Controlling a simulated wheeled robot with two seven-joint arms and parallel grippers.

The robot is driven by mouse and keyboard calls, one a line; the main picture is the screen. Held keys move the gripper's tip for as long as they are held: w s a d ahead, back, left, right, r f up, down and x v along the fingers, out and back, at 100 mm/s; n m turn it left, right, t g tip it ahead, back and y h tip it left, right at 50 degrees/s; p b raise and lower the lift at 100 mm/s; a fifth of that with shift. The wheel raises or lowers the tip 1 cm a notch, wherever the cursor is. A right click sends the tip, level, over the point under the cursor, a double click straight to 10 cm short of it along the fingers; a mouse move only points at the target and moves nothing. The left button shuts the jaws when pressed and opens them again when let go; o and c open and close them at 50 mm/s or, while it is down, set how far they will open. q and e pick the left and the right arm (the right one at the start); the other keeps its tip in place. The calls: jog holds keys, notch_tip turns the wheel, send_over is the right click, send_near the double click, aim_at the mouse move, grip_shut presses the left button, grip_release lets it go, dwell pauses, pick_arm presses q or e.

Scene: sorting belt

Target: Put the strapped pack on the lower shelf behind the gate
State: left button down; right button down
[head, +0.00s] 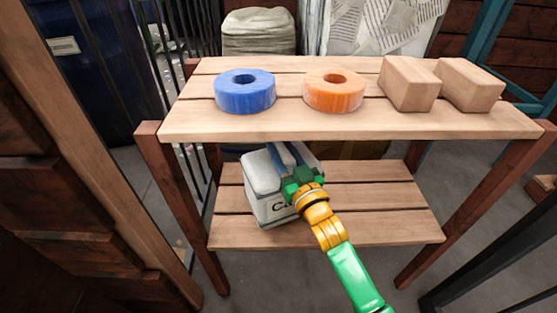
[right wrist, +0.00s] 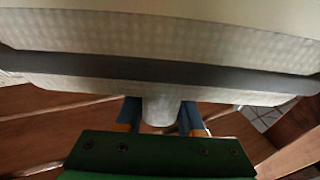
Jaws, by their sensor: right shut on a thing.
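The strapped pack (head: 262,178) is a pale grey-white block with dark lettering on its near side. It is at the left part of the lower shelf (head: 370,205), under the upper board; I cannot tell whether its base touches the planks. My right gripper (head: 283,155) reaches in from the front and is shut on the pack's top. In the right wrist view, the blue fingers (right wrist: 160,112) close on a pale grey grip part, with the pack's dark strap (right wrist: 160,72) running across beyond. My left gripper is not in view.
The upper shelf (head: 280,127) holds a blue ring (head: 244,95), an orange ring (head: 333,95) and two tan blocks (head: 408,84). A wooden post (head: 105,150) stands at left and dark rails (head: 490,255) at lower right. The lower shelf's right side is clear.

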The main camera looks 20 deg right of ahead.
jog(key=shift+w+a, duration=0.1)
jog(key=shift+w, duration=0.75)
notch_tip(320, 180, down, 3)
jog(key=shift+r+b, duration=0.1)
jog(key=shift+b, duration=0.9)
jog(key=shift+f, duration=0.35)
jog(key=c, duration=0.9)
grip_release()
jog(key=shift+f, duration=0.1)
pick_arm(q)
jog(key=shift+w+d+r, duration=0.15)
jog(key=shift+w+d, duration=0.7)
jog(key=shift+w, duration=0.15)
pick_arm(e)
jog(key=o, duration=0.4)
pick_arm(q)
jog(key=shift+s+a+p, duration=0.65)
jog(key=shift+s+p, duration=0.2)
jog(key=shift+p, duration=0.05)
pick_arm(e)
jog(key=s, duration=0.4)
jog(key=s+d+f, duration=0.1)
jog(key=s, duration=0.6)
jog(key=shift+s+d+f, duration=0.15)
jog(key=shift+s+f, duration=0.1)
jog(key=shift+s, duration=0.15)
